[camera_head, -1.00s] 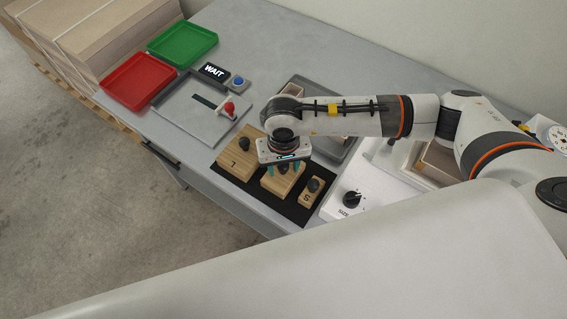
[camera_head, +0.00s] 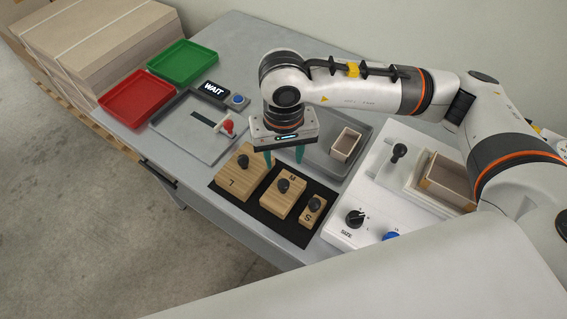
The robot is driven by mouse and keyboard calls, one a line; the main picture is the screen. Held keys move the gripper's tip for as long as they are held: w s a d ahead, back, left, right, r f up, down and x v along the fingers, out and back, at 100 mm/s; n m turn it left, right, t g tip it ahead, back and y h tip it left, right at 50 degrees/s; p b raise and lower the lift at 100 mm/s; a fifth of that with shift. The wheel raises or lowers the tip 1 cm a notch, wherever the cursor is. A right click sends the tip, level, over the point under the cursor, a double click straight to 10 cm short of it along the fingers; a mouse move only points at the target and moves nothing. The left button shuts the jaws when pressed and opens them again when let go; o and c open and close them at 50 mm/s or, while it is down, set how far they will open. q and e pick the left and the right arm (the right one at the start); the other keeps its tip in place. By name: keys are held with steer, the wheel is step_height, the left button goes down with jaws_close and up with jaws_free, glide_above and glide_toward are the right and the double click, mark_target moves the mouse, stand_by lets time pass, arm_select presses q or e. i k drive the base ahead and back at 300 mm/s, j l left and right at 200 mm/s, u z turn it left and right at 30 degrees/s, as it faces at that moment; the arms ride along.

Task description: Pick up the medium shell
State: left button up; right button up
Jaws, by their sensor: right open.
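The medium shell is a wooden block marked M (camera_head: 277,203) with a dark round knob on top. It sits on the black mat (camera_head: 291,231) between the larger block marked L (camera_head: 233,186) and the small block marked S (camera_head: 308,216). My right gripper (camera_head: 285,160) points down with its two teal fingers apart and nothing between them. It is above and behind the M block, clear of its knob. My left gripper is not in view.
Behind the mat is a grey tray with a small open box (camera_head: 346,144). A white machine with a SIZE dial (camera_head: 355,217) stands at the right. A WAIT display (camera_head: 212,89), a red tray (camera_head: 137,97) and a green tray (camera_head: 183,61) are at the left.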

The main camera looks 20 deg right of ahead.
mark_target(448, 179)
steer(key=k+j, duration=0.2)
steer(key=k, duration=0.3)
steer(key=k+j, duration=0.2)
steer(key=k, duration=0.25)
